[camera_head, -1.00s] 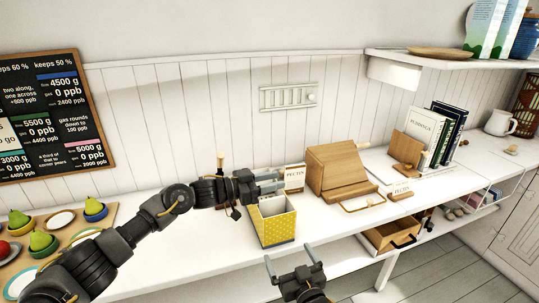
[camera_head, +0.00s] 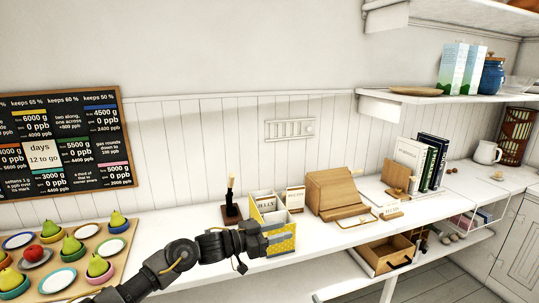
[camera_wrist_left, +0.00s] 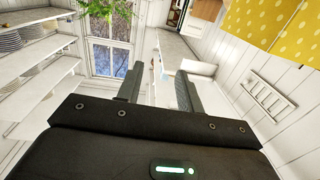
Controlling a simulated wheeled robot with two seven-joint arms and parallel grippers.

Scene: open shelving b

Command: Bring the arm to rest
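My left arm reaches in from the lower left in the head view. Its gripper (camera_head: 279,239) is in front of the yellow dotted box (camera_head: 284,249) and covers part of its front face; I cannot tell whether they touch. In the left wrist view the two fingers of my left gripper (camera_wrist_left: 158,88) stand apart with nothing between them. The yellow dotted box (camera_wrist_left: 262,20) shows at the top right there, clear of the fingers. My right gripper is in neither view.
The white counter (camera_head: 190,222) holds a wooden slanted stand (camera_head: 333,190), cards, books (camera_head: 428,160) and a white pitcher (camera_head: 487,152). A board with bowls and fruit (camera_head: 88,233) lies at the left. An open wooden drawer (camera_head: 385,254) is below. A shelf (camera_head: 430,99) hangs above right.

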